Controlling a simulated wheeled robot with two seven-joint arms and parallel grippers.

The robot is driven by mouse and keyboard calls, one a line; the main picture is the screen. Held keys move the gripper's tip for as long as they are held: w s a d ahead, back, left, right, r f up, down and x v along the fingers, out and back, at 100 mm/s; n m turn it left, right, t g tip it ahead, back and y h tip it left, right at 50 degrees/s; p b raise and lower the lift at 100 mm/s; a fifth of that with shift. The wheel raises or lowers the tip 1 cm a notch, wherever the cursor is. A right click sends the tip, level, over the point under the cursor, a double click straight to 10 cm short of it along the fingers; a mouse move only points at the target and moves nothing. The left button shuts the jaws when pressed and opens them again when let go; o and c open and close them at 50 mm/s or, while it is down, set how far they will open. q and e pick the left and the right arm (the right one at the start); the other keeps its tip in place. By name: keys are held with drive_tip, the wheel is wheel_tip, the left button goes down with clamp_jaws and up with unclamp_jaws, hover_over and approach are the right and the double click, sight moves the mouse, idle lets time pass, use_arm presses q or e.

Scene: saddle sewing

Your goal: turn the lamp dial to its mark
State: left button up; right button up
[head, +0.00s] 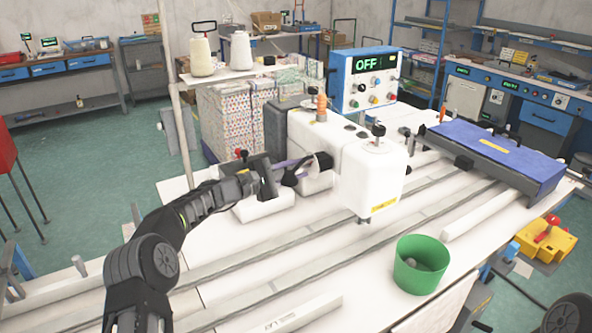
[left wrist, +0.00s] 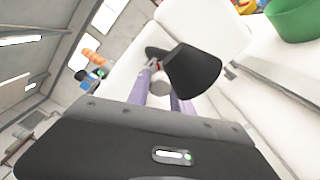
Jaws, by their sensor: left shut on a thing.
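A small black lamp (head: 325,161) sits on the side of the white sewing machine (head: 368,178). In the left wrist view its black cone-shaped head (left wrist: 192,72) hides part of what lies behind it. A grey round dial (left wrist: 158,88) shows beneath the head, between the purple fingers. My left gripper (head: 308,165) reaches the lamp from the left, and its fingers (left wrist: 162,92) are shut on the dial. No mark on the dial can be made out. My right gripper is not in view.
A blue control box (head: 362,80) behind the machine reads OFF. Thread cones (head: 202,54) stand on a shelf at the back left. A green bucket (head: 420,265) stands at the table's front. A blue-topped unit (head: 495,150) is at the right. Rails cross the table.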

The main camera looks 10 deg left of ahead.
use_arm(q)
clamp_jaws()
drive_tip(key=shift+n, duration=0.7)
drive_tip(key=o, duration=0.9)
unclamp_jaws()
